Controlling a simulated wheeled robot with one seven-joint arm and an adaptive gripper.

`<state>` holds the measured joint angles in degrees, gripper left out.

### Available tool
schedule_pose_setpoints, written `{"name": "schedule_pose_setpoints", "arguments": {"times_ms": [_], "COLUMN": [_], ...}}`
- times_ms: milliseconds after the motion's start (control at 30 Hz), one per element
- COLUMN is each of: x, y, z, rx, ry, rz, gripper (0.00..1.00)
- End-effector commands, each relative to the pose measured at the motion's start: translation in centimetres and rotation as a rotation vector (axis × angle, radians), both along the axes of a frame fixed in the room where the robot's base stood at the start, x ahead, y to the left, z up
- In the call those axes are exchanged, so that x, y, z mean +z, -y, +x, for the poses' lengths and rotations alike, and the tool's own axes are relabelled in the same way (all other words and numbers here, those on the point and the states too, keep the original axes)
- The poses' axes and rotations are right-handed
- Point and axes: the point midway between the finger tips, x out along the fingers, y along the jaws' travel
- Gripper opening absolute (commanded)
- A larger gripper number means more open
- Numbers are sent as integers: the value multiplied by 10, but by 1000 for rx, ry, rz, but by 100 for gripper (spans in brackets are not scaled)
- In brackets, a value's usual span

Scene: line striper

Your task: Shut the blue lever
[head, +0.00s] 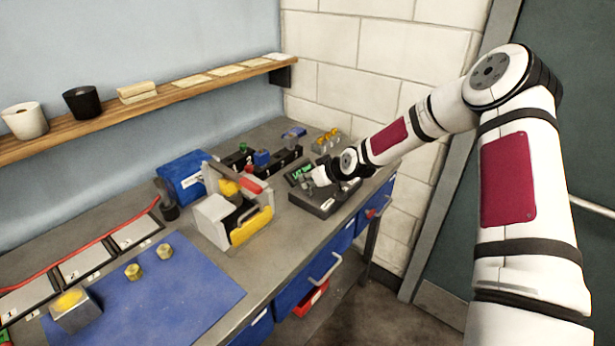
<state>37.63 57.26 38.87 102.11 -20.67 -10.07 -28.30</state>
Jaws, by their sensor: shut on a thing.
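My gripper (312,182) is at the dark grey box (325,203) with a green display, at the right end of the bench. It is shut on a small part at the top of this box, which the fingers mostly hide. I cannot make out its colour or shape. A small blue piece (261,158) stands up on a black block row (285,160) to the left of my gripper. Another blue piece (293,133) lies behind it. I cannot tell whether either is the blue lever.
A grey and yellow machine (232,212) with a red part stands left of my gripper. A blue box (182,176) is behind it. Brass nuts (165,251) lie on a blue mat (190,300). Yellow-topped pieces (328,138) stand behind my gripper, near the wall.

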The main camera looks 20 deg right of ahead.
Motion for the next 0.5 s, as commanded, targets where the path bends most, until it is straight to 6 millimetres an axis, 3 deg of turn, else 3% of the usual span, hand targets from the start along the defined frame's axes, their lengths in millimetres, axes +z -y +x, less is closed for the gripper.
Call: {"name": "schedule_pose_setpoints", "arguments": {"times_ms": [500], "x": [-7], "y": [15], "z": [-19], "rx": [-2], "ry": [345], "rz": [253], "gripper": [0]}}
